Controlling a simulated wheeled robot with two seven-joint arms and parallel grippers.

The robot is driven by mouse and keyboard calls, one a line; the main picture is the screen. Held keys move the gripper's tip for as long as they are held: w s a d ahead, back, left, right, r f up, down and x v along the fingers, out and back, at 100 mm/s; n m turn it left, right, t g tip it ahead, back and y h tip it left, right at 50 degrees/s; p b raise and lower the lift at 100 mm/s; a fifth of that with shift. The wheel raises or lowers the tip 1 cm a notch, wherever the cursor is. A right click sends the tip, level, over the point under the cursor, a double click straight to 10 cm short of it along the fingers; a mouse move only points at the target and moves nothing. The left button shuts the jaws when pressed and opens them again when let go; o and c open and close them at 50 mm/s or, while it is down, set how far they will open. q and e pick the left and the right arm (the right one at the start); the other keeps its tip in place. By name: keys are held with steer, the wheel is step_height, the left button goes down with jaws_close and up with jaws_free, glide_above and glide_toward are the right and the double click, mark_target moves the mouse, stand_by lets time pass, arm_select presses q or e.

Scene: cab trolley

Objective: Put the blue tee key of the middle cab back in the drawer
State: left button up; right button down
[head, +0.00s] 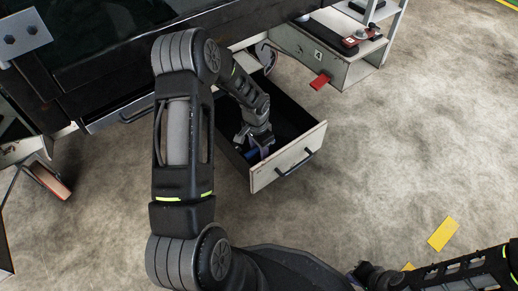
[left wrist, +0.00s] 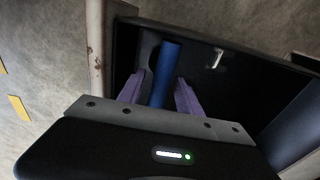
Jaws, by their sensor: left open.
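The drawer (head: 287,164) is pulled open, with a pale front and a dark inside. My left gripper (head: 262,148) reaches down into it near the front panel. In the left wrist view my left gripper (left wrist: 159,95) is open, its two purple fingers on either side of a blue bar (left wrist: 168,62), which looks like part of the blue tee key. A gap shows at least on the right side of the bar. A thicker blue cylinder (left wrist: 303,118) shows at the right edge; I cannot tell whether it belongs to the same key. Blue also shows beside the gripper in the head view (head: 252,155).
The drawer's black handle (head: 295,164) faces the open floor. A pale shelf unit (head: 325,55) with a red tab (head: 320,81) stands right of the drawer. The dark trolley body (head: 95,55) is at upper left. My right arm (head: 455,272) is at lower right, its fingertips unclear.

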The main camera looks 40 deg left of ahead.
arm_select(q)
step_height(320, 180, up, 12)
steer(key=p, duration=0.4)
steer(key=shift+s, duration=0.45)
stand_by(1.0)
